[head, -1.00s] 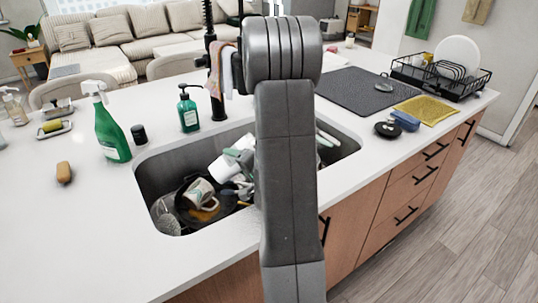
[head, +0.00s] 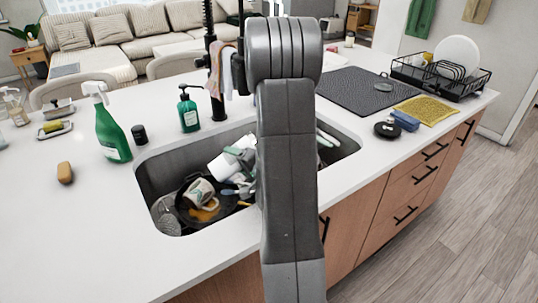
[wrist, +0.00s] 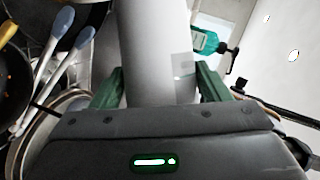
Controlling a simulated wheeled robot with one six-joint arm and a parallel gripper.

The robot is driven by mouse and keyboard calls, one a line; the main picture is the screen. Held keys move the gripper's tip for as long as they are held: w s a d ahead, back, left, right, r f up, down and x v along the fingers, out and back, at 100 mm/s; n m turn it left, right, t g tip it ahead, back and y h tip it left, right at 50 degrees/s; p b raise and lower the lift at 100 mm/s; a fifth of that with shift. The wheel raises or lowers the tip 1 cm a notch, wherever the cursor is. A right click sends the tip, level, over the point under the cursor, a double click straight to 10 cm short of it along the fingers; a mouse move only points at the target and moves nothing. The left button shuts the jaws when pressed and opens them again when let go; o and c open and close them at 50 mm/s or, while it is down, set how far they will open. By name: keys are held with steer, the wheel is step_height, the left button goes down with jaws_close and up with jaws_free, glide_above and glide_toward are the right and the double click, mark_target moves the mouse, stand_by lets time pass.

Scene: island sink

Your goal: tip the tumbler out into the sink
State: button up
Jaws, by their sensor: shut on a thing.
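The tumbler (wrist: 158,45) is a smooth, pale grey-white cylinder in the wrist view. My gripper (wrist: 159,84) is shut on it, with one green finger on each side. In the head view, the white tumbler (head: 219,168) shows over the sink, tilted over to its side, with my gripper (head: 239,156) just right of it. My arm hides part of the gripper. The sink (head: 165,170) is a dark grey basin in the white counter. I cannot see into the tumbler or tell whether anything is leaving it.
A mug (head: 199,193), a dark pan (head: 226,208) and blue-handled utensils (wrist: 62,45) crowd the sink. A green spray bottle (head: 112,137), a soap bottle (head: 188,112) and the black faucet (head: 217,85) stand around it. A dish rack (head: 440,75) is at the far right.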

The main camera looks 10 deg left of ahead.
steer(key=shift+r+m+p, duration=0.4)
steer(key=shift+r+p, duration=0.05)
stand_by(1.2)
steer(key=shift+w+d+r+m+y+p, duration=0.45)
steer(key=shift+d+r+m+y+p, duration=0.15)
steer(key=shift+r+p, duration=0.15)
stand_by(1.9)
steer(key=shift+w+d+r+m+y+p, duration=0.2)
steer(key=shift+r+m+y+p, duration=0.2)
steer(key=shift+r+m+p, duration=0.25)
stand_by(1.4)
